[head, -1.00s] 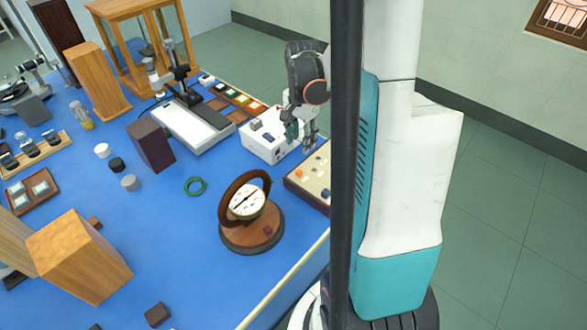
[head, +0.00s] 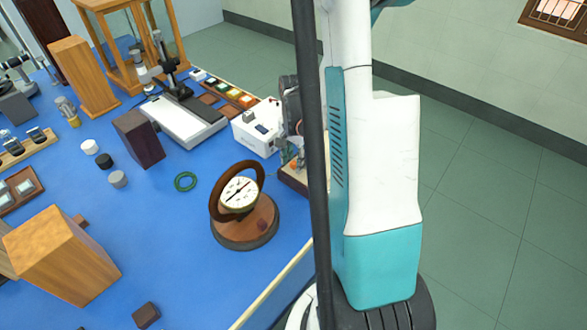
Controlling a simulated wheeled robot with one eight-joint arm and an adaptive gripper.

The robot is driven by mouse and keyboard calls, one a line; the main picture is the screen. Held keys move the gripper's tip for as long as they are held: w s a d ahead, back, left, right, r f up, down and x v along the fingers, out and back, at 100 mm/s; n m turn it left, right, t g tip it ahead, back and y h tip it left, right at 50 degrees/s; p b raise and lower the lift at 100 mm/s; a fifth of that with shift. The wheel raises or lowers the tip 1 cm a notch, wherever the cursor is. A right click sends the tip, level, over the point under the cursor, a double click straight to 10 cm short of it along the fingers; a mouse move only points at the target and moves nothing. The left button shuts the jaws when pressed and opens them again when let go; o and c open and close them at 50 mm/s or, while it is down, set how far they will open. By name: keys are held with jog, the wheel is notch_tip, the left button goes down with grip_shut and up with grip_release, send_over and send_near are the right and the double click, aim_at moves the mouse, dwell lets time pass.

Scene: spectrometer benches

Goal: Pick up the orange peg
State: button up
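The orange peg (head: 293,163) shows as a small orange spot on the wooden board (head: 293,178), at the front right edge of the blue bench. My gripper (head: 290,148) hangs low over the board, close to the peg. My own dark column hides much of the gripper and the right part of the board. I cannot tell whether the fingers touch the peg or how far apart they are.
A white box (head: 257,128) stands just behind the board. A round dial instrument (head: 245,215) on a wooden base stands to the left. A dark block (head: 139,138) stands beyond the ring.

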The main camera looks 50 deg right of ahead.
grip_shut()
dwell(0.3)
